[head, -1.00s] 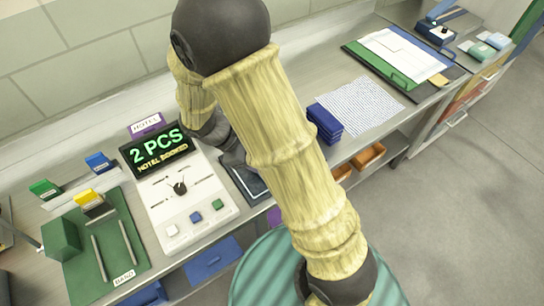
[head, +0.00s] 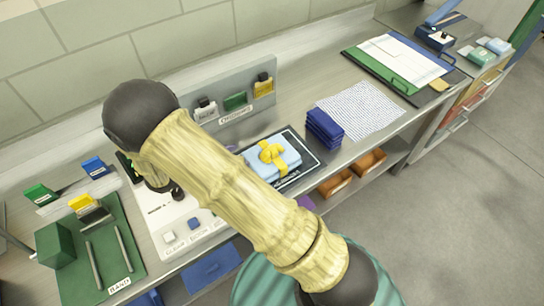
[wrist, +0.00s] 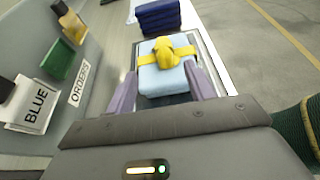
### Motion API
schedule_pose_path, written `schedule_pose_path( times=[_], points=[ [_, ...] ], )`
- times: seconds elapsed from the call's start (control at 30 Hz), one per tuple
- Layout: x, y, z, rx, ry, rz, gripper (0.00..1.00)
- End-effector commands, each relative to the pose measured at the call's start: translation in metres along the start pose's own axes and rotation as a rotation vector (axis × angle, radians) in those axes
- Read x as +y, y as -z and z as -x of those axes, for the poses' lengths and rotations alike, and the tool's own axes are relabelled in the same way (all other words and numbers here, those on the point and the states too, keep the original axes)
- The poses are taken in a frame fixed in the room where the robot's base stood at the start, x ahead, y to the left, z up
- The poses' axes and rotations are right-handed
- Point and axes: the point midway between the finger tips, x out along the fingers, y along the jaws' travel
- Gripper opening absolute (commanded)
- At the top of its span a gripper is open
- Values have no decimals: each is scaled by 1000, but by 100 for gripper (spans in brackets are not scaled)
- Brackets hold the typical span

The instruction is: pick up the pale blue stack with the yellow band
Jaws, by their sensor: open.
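The pale blue stack (head: 285,150) with a yellow band and bow (head: 271,153) lies on a dark, white-edged mat (head: 308,158) on the bench, partly hidden by my arm in the head view. The stack also shows in the wrist view (wrist: 158,82), its yellow band (wrist: 176,49) facing up. In the head view the gripper is hidden behind my arm.
A dark blue stack (head: 325,127) stands beside the mat, near a white patterned sheet (head: 362,108). An upright orders board with coloured tags (head: 236,100) stands behind. A white control panel (head: 160,212) and a green band tray (head: 110,280) are at the left.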

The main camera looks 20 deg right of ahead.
Motion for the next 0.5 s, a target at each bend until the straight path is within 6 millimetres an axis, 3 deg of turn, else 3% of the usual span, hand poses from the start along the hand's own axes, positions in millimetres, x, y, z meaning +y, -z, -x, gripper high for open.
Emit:
schedule_pose_path(
  times=[0.5],
  points=[
    [-2, -2, -90, 0, 5, 1, 54]
  ],
)
